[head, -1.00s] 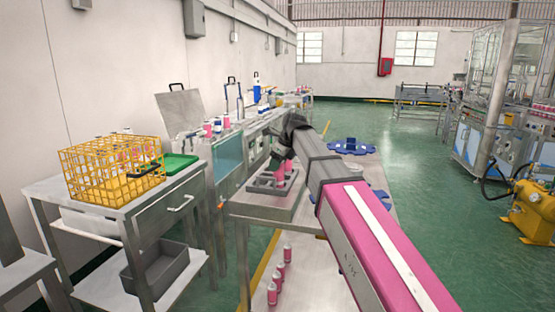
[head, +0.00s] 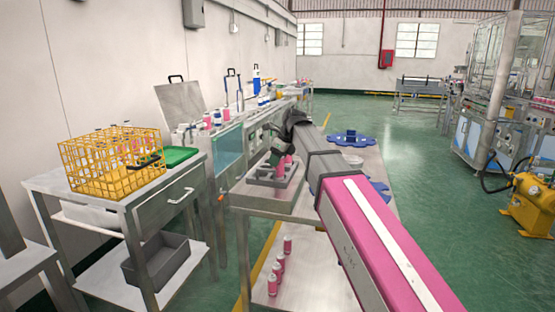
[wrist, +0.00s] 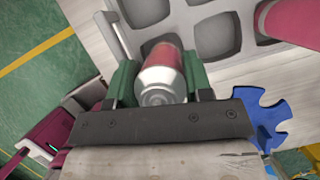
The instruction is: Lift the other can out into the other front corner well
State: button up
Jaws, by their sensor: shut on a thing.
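My gripper (wrist: 161,72) is shut on a pink can (wrist: 163,66) with a silver domed top, its green fingers on either side. The can's far end lies over or in a well of the grey tray (wrist: 192,15); I cannot tell which. A second pink can (wrist: 280,18) shows at the upper right of the wrist view, apart from my gripper. In the head view the tray (head: 262,195) sits on the steel bench, with my gripper (head: 276,160) above it and pink cans (head: 281,170) close below. The small size there hides which can is held.
A blue lobed part (head: 350,138) lies farther along the bench, and one shows in the wrist view (wrist: 268,112). Several pink cans (head: 272,285) stand on the lower shelf. A yellow wire basket (head: 112,190) of cans stands on the left cart.

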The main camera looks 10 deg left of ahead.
jog(key=shift+f, duration=0.2)
jog(key=o, duration=1.2)
jog(key=shift+r, duration=0.15)
jog(key=v, duration=1)
jog(key=shift+d+r, duration=0.15)
jog(key=shift+r, duration=0.05)
jog(key=shift+s, duration=0.15)
